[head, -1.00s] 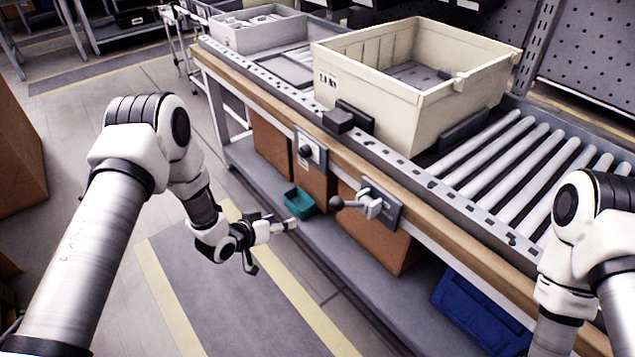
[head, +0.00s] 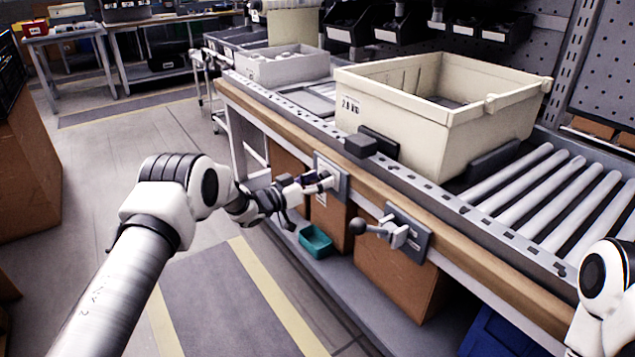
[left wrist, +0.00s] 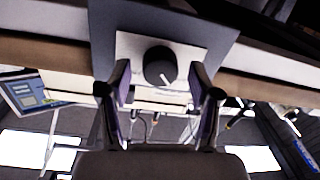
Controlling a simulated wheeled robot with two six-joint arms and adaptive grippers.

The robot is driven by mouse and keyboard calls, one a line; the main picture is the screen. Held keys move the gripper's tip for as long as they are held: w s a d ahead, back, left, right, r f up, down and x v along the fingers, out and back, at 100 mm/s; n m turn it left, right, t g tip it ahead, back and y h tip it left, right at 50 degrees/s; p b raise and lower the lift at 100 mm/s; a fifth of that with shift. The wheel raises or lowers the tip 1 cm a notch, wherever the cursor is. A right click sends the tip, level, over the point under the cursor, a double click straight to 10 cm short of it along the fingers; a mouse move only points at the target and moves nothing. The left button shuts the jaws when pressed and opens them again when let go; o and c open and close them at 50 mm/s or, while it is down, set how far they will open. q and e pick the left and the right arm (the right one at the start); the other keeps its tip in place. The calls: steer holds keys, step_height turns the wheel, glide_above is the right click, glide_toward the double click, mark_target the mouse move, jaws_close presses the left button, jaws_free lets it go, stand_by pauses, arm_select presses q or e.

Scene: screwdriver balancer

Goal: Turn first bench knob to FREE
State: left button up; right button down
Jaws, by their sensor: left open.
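The first bench knob (left wrist: 160,67) is a round black knob with a white pointer line, on a pale plate (left wrist: 188,50) fixed to the bench front. In the left wrist view it sits between the fingertips of my left gripper (left wrist: 160,88), with a gap on each side. The gripper is open and empty. In the head view my left gripper (head: 318,186) is at the knob's panel (head: 338,172) and hides the knob. The plate's lettering is not readable. My right gripper is out of view; only part of that arm shows at the right edge.
A second panel with a ball-ended lever (head: 375,230) is to the right on the bench front. A cream crate (head: 430,125) stands on the roller conveyor (head: 540,185) above. A teal bin (head: 316,243) sits on the lower shelf.

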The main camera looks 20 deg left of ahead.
arm_select(q)
steer(key=c, duration=1.1)
steer(key=shift+c, duration=0.2)
steer(key=shift+m, duration=0.3)
steer(key=shift+f+m+h+b, duration=0.2)
steer(key=shift+m+b, duration=1.1)
steer(key=shift+m, duration=3.25)
steer(key=shift+r+m+h+b, duration=0.2)
steer(key=shift+m+b, duration=1.05)
steer(key=shift+m, duration=3.3)
steer(key=shift+f, duration=0.15)
